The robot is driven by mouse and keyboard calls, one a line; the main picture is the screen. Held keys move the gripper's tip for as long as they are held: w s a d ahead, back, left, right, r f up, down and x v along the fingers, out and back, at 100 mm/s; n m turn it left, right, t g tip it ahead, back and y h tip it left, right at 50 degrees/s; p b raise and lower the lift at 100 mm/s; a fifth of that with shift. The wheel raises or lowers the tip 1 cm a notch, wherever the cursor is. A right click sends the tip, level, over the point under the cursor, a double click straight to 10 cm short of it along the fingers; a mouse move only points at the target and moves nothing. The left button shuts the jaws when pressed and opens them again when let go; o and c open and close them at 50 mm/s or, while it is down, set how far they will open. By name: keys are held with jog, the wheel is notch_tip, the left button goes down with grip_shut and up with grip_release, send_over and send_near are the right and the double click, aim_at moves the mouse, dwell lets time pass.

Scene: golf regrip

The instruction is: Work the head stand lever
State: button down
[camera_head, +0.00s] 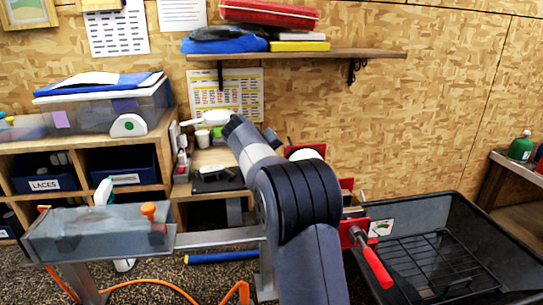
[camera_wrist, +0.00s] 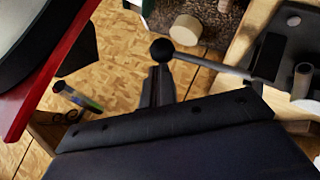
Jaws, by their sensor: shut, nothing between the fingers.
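A lever with a black ball knob (camera_wrist: 162,50) is in the wrist view, its grey rod running right toward a grey fixture. My gripper (camera_wrist: 158,70) is shut and empty, its dark fingertips just below the knob in the picture. I cannot tell whether they touch it. In the head view my arm hides the gripper and this lever. A red-handled lever (camera_head: 376,267) sticks out from a red bracket right of my arm. I cannot tell from the pictures which lever belongs to the head stand.
A red plate (camera_wrist: 45,75) is close on the left in the wrist view. A black bin with a wire rack (camera_head: 490,240) stands at right. A shelf unit (camera_head: 150,140) and wall shelf (camera_head: 350,52) are behind.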

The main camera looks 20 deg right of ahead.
jog(key=b+v, duration=0.2)
jog(key=v, duration=0.8)
jog(key=shift+s+a+r, duration=0.2)
jog(key=shift+s, duration=0.05)
jog(key=w+p+x, duration=0.1)
jog(key=p+x, duration=0.1)
jog(key=x, duration=0.7)
jog(key=shift+h+p, duration=0.3)
jog(key=shift+p, duration=0.1)
jog(key=shift+w+d, duration=0.1)
jog(key=shift+d, duration=0.1)
